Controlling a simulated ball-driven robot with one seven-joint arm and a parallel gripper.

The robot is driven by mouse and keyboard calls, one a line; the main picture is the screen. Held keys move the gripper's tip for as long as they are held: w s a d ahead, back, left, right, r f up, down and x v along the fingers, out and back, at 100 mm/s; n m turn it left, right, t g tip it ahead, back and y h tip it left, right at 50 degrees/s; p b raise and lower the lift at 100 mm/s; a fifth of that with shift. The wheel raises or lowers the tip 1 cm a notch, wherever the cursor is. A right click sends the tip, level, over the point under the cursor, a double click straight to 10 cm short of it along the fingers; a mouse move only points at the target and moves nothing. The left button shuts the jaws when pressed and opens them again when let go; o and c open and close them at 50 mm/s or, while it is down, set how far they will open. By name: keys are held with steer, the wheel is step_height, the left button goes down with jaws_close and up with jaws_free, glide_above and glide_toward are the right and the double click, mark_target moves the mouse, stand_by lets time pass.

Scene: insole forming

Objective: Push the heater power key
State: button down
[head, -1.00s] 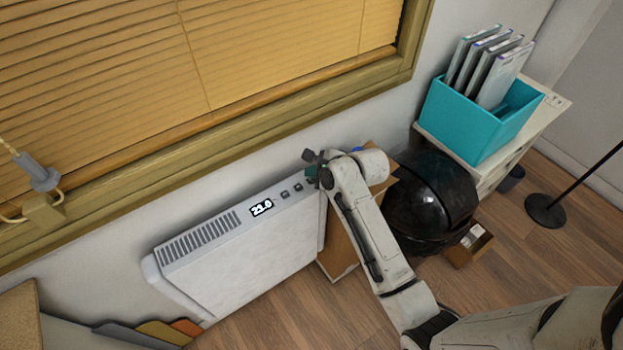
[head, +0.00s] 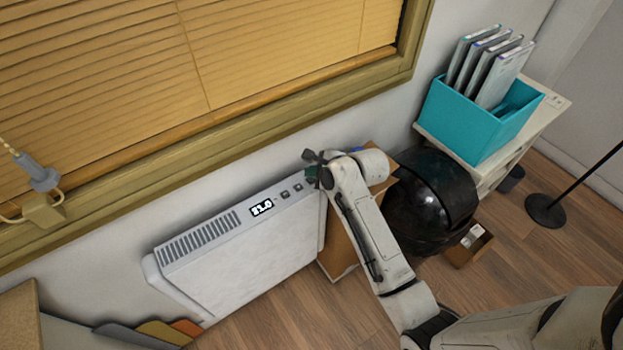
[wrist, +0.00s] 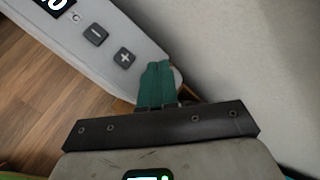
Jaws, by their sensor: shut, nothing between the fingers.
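The white heater (head: 250,262) stands against the wall below the window. Its top panel has a vent grille (head: 200,238), a lit display (head: 261,208) and small dark keys. The wrist view shows the minus key (wrist: 95,34) and the plus key (wrist: 124,57) on the panel. My gripper (wrist: 157,68) is shut and empty, its green fingers together over the panel's end, just past the plus key. In the head view my gripper (head: 312,173) is at the heater's right end. No power key is visible; the fingers hide part of that end. I cannot tell whether they touch the panel.
The wall runs close behind the heater. A brown box (head: 340,250) stands at its right end, with a black rounded object (head: 435,200) beyond. A teal file box (head: 465,125) stands on a white cabinet at right. Wooden floor is open in front.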

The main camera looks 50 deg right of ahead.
mark_target(313, 182)
steer(key=shift+f, duration=0.4)
steer(key=shift+f, duration=0.15)
stand_by(0.4)
steer(key=shift+r+p, duration=0.6)
steer(key=shift+p, duration=0.35)
step_height(313, 182, up, 4)
steer(key=p, duration=0.5)
steer(key=shift+r, duration=1)
